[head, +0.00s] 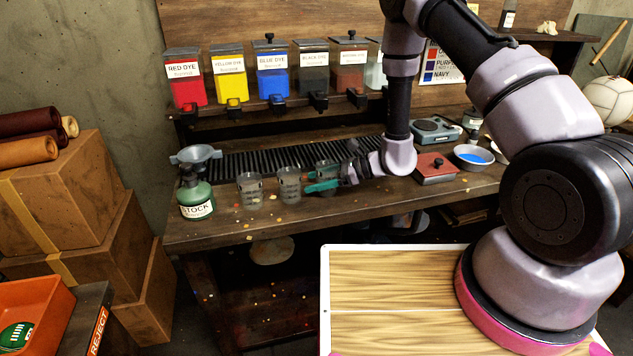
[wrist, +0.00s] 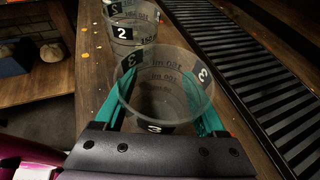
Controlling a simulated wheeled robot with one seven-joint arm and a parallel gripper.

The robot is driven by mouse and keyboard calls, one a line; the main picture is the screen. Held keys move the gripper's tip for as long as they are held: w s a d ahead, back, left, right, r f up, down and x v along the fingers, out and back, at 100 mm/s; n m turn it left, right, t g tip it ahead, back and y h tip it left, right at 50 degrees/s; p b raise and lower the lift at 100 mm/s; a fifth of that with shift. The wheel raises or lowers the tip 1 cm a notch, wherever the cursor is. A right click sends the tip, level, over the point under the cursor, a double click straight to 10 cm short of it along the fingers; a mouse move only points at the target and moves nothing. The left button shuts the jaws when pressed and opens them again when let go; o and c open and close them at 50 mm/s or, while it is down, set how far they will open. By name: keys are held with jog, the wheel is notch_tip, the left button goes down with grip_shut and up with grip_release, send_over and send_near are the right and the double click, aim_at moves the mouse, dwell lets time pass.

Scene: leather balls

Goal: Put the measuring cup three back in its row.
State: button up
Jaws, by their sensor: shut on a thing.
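The measuring cup three (wrist: 163,82) is clear plastic with "3" labels and dark markings. In the wrist view it stands between the teal fingers of my gripper (wrist: 160,98), which are shut on its sides. It looks roughly upright; whether its base touches the bench is hidden. In the head view my gripper (head: 322,181) is low over the bench, partly covering the cup. The measuring cup two (wrist: 130,28) stands just beyond it in the wrist view and left of it in the head view (head: 289,185). Another clear cup (head: 250,190) stands farther left.
A black slatted grate (head: 260,160) lies behind the cups. A red box (head: 435,169) and a bowl of blue liquid (head: 473,157) are to the right. Dye dispensers line the shelf above.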

jog(key=shift+f, duration=0.15)
jog(key=o, duration=1.6)
jog(key=shift+f, duration=0.1)
jog(key=shift+c, duration=0.2)
jog(key=shift+d+r, duration=0.3)
jog(key=v, duration=1.1)
jog(key=shift+s+d+r, duration=0.1)
jog(key=shift+d, duration=0.05)
jog(key=s+d+r+n+g+h, duration=0.1)
jog(key=s+r+n, duration=0.25)
jog(key=r, duration=0.65)
jog(key=s+d+r+n+g+h, duration=0.15)
jog(key=r+n, duration=0.35)
jog(key=r, duration=0.5)
jog(key=s+d+r+n+t+h, duration=0.3)
jog(key=s+d+r, duration=0.3)
jog(key=r, duration=0.3)
jog(key=s+d+r+n+t+h, duration=0.3)
jog(key=s+d+r+t+h, duration=0.2)
jog(key=r, duration=0.4)
jog(key=shift+s+d+h, duration=0.45)
jog(key=shift+s+d, duration=0.3)
jog(key=shift+s, duration=0.05)
